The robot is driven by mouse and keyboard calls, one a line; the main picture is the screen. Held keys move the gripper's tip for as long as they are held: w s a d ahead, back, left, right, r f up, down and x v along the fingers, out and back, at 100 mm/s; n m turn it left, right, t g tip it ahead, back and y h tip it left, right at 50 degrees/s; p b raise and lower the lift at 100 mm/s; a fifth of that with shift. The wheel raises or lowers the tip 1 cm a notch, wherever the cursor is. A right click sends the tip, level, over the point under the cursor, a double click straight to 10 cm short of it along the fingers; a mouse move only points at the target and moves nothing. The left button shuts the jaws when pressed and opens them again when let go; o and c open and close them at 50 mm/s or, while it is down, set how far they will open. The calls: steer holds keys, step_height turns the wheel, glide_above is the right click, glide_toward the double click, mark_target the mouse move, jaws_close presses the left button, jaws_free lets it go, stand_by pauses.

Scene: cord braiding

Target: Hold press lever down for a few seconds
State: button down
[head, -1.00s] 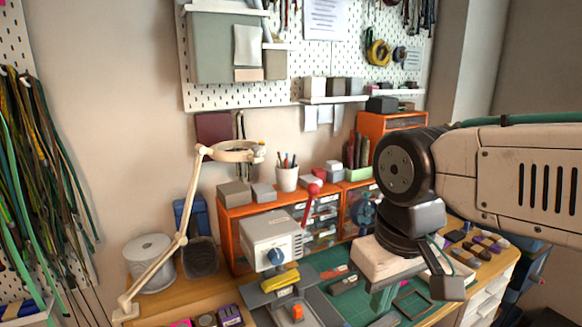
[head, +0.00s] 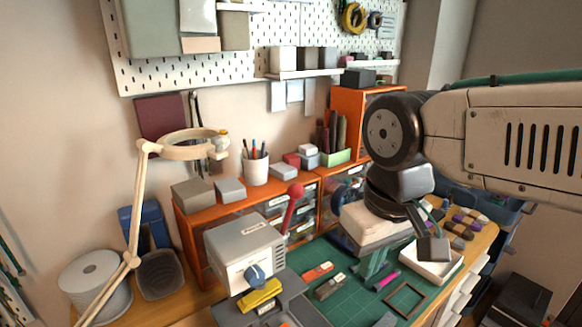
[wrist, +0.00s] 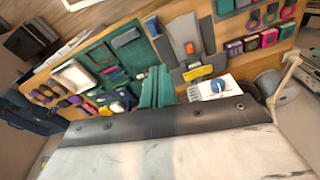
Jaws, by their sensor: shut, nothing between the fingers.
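The press (head: 245,252) is a grey box with a blue knob on its front, standing on the workbench at the lower middle of the head view. Its lever (head: 289,208) is a red rod with a red ball on top, raised and leaning to the right. In the wrist view the press (wrist: 232,88) is right of my fingers with its blue knob showing; I cannot make out the lever there. My gripper (head: 372,268) has green fingers, shut and empty, over the green mat to the right of the press, apart from the lever. The fingers also show in the wrist view (wrist: 155,88).
An orange drawer unit (head: 190,236) stands behind the press. A lamp (head: 138,200) and a white spool (head: 92,287) are at the left. The green mat (head: 345,300) holds small tools and a dark frame. A white tray (head: 432,268) lies right of my gripper.

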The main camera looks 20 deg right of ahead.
steer(key=w+a+r+g, duration=0.1)
steer(key=w+r, duration=0.7)
steer(key=w, duration=0.5)
steer(key=w+a+r+g, duration=0.1)
steer(key=w+r, duration=0.7)
steer(key=w, duration=0.5)
steer(key=shift+w+a, duration=0.2)
steer(key=shift+w, duration=0.2)
steer(key=s+f, duration=0.4)
steer(key=f, duration=0.6)
steer(key=shift+s+a+f, duration=0.15)
steer(key=shift+s+f, duration=0.1)
steer(key=shift+f, duration=0.1)
steer(key=shift+s, duration=0.1)
